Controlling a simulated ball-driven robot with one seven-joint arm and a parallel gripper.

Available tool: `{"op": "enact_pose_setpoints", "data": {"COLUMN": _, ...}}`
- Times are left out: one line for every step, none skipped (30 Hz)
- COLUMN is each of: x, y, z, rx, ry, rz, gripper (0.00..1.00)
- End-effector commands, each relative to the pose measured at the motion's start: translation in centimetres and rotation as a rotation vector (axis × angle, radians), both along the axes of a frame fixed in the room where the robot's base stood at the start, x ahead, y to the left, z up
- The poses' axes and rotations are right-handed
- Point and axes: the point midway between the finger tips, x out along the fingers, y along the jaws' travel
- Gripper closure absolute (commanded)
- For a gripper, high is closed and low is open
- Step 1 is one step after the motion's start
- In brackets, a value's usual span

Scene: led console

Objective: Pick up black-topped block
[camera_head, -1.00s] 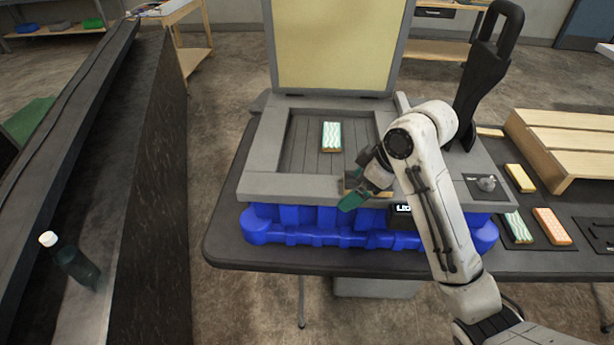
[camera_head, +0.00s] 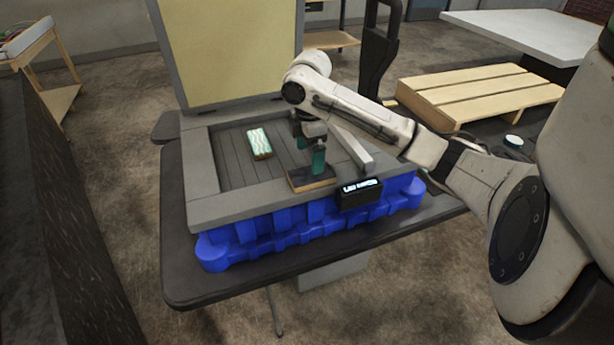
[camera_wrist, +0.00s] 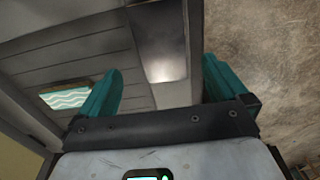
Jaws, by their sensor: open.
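The black-topped block (camera_head: 301,181) has a dark top and a light wooden side. It sits at the front inner edge of the grey tray (camera_head: 244,209), partly hidden by a finger. My gripper (camera_head: 312,163) points down over the block, its teal fingers open. In the wrist view, a dark, shiny surface, likely the block's top (camera_wrist: 163,58), lies between the two spread fingers of my gripper (camera_wrist: 160,72). I cannot tell whether the fingers touch it.
A teal-and-white wavy-topped block (camera_head: 259,143) lies in the tray; it also shows in the wrist view (camera_wrist: 66,97). A small lit display (camera_head: 360,192) is on the front. The blue base (camera_head: 270,235) is below. A wooden pallet (camera_head: 475,95) stands at right.

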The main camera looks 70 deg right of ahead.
Motion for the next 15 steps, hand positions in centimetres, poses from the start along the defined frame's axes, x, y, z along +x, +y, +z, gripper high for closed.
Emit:
{"op": "enact_pose_setpoints", "data": {"x": 0.0, "y": 0.0, "z": -0.4, "rx": 0.0, "ry": 0.0, "rz": -0.002, "gripper": 0.0}}
{"op": "enact_pose_setpoints", "data": {"x": 0.0, "y": 0.0, "z": -0.6, "rx": -0.001, "ry": -0.001, "rz": -0.002, "gripper": 0.0}}
{"op": "enact_pose_setpoints", "data": {"x": 0.0, "y": 0.0, "z": -0.9, "rx": -0.001, "ry": -0.001, "rz": -0.001, "gripper": 0.0}}
{"op": "enact_pose_setpoints", "data": {"x": 0.0, "y": 0.0, "z": -1.0, "rx": -0.001, "ry": -0.001, "rz": -0.001, "gripper": 0.0}}
{"op": "enact_pose_setpoints", "data": {"x": -0.1, "y": 0.0, "z": -1.1, "rx": -0.001, "ry": -0.001, "rz": -0.002, "gripper": 0.0}}
{"op": "enact_pose_setpoints", "data": {"x": -0.1, "y": 0.0, "z": -1.4, "rx": -0.001, "ry": -0.001, "rz": -0.002, "gripper": 0.0}}
{"op": "enact_pose_setpoints", "data": {"x": -0.1, "y": 0.0, "z": -1.6, "rx": 0.001, "ry": -0.001, "rz": -0.002, "gripper": 0.0}}
{"op": "enact_pose_setpoints", "data": {"x": -0.2, "y": 0.0, "z": -1.9, "rx": 0.0, "ry": 0.0, "rz": -0.002, "gripper": 0.0}}
{"op": "enact_pose_setpoints", "data": {"x": -0.3, "y": 0.0, "z": -2.4, "rx": 0.001, "ry": 0.001, "rz": -0.002, "gripper": 0.0}}
{"op": "enact_pose_setpoints", "data": {"x": -0.4, "y": 0.0, "z": -2.9, "rx": 0.001, "ry": 0.001, "rz": -0.002, "gripper": 0.0}}
{"op": "enact_pose_setpoints", "data": {"x": -0.5, "y": 0.0, "z": -3.3, "rx": 0.001, "ry": 0.001, "rz": -0.002, "gripper": 0.0}}
{"op": "enact_pose_setpoints", "data": {"x": -0.6, "y": 0.0, "z": -3.9, "rx": 0.001, "ry": 0.001, "rz": -0.002, "gripper": 0.0}}
{"op": "enact_pose_setpoints", "data": {"x": -0.5, "y": 0.0, "z": -4.4, "rx": 0.001, "ry": 0.001, "rz": -0.002, "gripper": 0.0}}
{"op": "enact_pose_setpoints", "data": {"x": -0.5, "y": 0.0, "z": -4.9, "rx": 0.0, "ry": 0.0, "rz": -0.002, "gripper": 0.0}}
{"op": "enact_pose_setpoints", "data": {"x": -0.5, "y": 0.0, "z": -5.3, "rx": 0.0, "ry": 0.0, "rz": -0.002, "gripper": 0.0}}
